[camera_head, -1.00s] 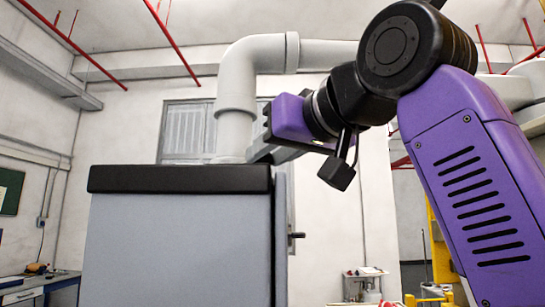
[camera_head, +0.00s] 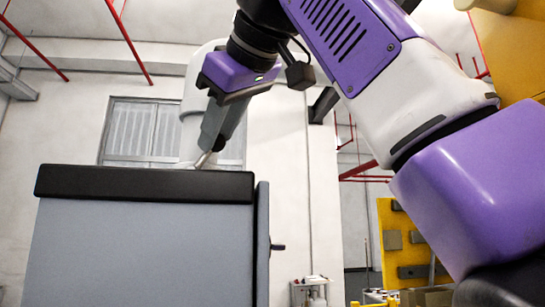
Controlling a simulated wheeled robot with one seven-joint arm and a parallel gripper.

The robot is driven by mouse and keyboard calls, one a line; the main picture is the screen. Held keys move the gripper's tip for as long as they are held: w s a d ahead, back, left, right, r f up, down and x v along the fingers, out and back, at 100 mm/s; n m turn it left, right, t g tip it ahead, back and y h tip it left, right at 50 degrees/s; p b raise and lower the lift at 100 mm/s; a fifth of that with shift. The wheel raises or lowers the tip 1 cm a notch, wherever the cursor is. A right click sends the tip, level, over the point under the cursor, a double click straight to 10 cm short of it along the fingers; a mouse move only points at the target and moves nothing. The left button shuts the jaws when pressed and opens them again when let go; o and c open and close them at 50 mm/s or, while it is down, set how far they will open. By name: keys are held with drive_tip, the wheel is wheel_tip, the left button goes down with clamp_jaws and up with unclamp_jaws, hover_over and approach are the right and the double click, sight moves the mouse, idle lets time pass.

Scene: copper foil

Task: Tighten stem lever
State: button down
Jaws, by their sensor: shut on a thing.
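My gripper (camera_head: 206,155) hangs from my purple wrist and points down and left, just above the back of the black-topped grey cabinet (camera_head: 140,250). Its dark fingers are shut on a small pale metal piece (camera_head: 203,160), which looks like the stem lever. Only a short bit of it shows at the fingertips; the fingers and the cabinet's black top hide the rest. A thick light-grey pipe (camera_head: 192,125) rises right behind the gripper, partly covered by my wrist.
The cabinet fills the lower left, with a small dark handle (camera_head: 278,246) on its right-side panel. A yellow rack (camera_head: 395,225) and a small white trolley (camera_head: 315,290) stand farther back on the right. A window (camera_head: 140,130) is in the back wall.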

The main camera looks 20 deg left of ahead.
drive_tip(key=shift+w+a+h, duration=0.1)
drive_tip(key=shift+a+h, duration=0.05)
drive_tip(key=shift+h, duration=0.15)
idle(0.4)
drive_tip(key=c, duration=1.1)
unclamp_jaws()
drive_tip(key=shift+a, duration=0.2)
drive_tip(key=shift+o, duration=0.2)
drive_tip(key=shift+n, duration=0.3)
drive_tip(key=shift+d, duration=0.15)
drive_tip(key=b+v, duration=0.2)
drive_tip(key=v, duration=0.6)
drive_tip(key=shift+f, duration=0.1)
